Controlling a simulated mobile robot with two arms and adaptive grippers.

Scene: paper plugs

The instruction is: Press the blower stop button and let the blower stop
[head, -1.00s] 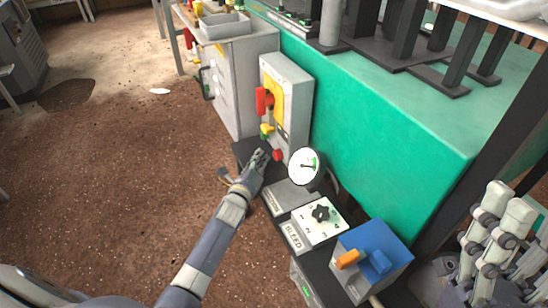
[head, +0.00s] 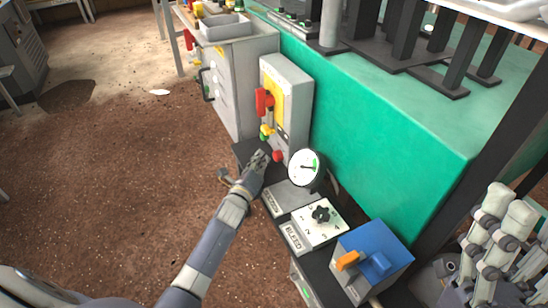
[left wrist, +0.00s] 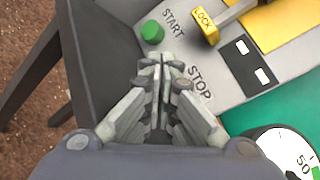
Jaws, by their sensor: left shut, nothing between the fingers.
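The blower's control box (head: 297,78) stands upright against the green bench. Its red stop button (head: 278,155) shows low on the box in the head view. My left gripper (head: 262,157) is shut and empty, its tips just left of the red button. In the left wrist view the shut fingers (left wrist: 166,62) point at the panel beside the STOP lettering. They hide the red button there, so contact cannot be told. The green start button (left wrist: 152,32) is clear of the fingers. My right gripper (head: 507,207) is at the right edge, away from the box.
A round gauge (head: 305,167) stands close right of the left gripper. A bleed dial (head: 321,213) and a blue box with an orange lever (head: 372,252) are nearer. A red handle (head: 263,101) juts from the control box. Open floor lies left.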

